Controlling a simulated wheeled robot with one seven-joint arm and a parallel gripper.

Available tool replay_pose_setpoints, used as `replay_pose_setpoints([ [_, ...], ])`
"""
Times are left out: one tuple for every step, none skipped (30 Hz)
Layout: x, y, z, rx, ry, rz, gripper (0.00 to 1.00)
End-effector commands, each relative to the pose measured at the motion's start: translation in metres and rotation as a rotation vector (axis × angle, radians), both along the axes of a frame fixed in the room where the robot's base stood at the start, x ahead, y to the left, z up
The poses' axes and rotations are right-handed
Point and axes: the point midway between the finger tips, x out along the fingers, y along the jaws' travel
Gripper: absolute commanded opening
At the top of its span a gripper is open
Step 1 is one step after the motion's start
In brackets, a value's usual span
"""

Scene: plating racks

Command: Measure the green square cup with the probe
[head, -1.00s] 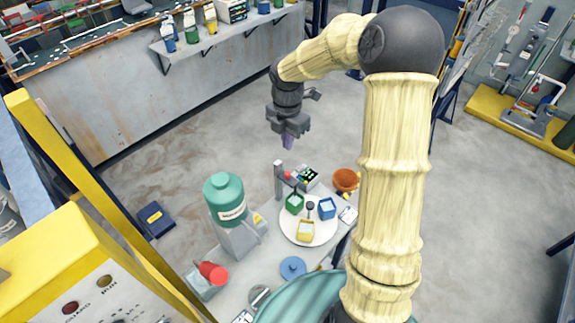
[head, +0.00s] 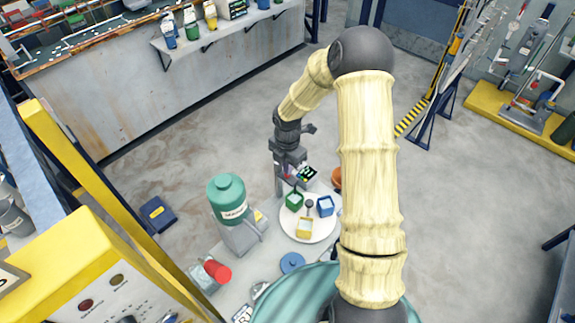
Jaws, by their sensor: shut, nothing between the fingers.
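The green square cup (head: 294,201) stands on a round white plate (head: 309,232) on the bench. A blue square cup (head: 326,206) is to its right and a yellow one (head: 304,227) in front of it. A dark, round-headed thing (head: 309,203) stands among the cups; I cannot tell whether it is the probe. My gripper (head: 289,169) is shut and empty. In the picture it is just above and behind the green cup, over the back of the bench. Its fingertips are small and hard to make out.
A teal canister (head: 228,196) on a grey stand is left of the plate. A small device with coloured buttons (head: 306,174) is behind it. A blue disc (head: 292,263) and a red cylinder (head: 217,270) are at the front. An orange bowl (head: 336,178) is partly hidden by my arm.

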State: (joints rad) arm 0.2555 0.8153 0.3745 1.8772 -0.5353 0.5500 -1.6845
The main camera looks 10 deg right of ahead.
Motion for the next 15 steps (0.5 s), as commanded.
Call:
replay_pose_setpoints([
  [0.0,0.0,0.0,0.0,0.0,0.0,0.0],
  [0.0,0.0,0.0,0.0,0.0,0.0,0.0],
  [0.0,0.0,-0.001,0.0,0.0,0.0,0.0],
  [0.0,0.0,-0.002,0.0,0.0,0.0,0.0],
  [0.0,0.0,-0.004,0.0,0.0,0.0,0.0],
  [0.0,0.0,-0.008,0.0,0.001,0.0,0.0],
  [0.0,0.0,-0.012,0.0,0.001,0.0,0.0],
  [0.0,0.0,-0.016,0.0,0.001,0.0,0.0],
  [0.0,0.0,-0.022,0.0,0.001,0.0,0.0],
  [0.0,0.0,-0.027,0.001,0.001,0.0,0.0],
  [0.0,0.0,-0.033,0.001,0.001,0.0,0.0],
  [0.0,0.0,-0.04,0.001,0.001,0.0,0.0],
  [0.0,0.0,-0.045,0.0,0.001,0.0,0.0],
  [0.0,0.0,-0.049,0.0,0.001,0.0,0.0],
  [0.0,0.0,-0.054,0.0,0.001,0.0,0.0],
])
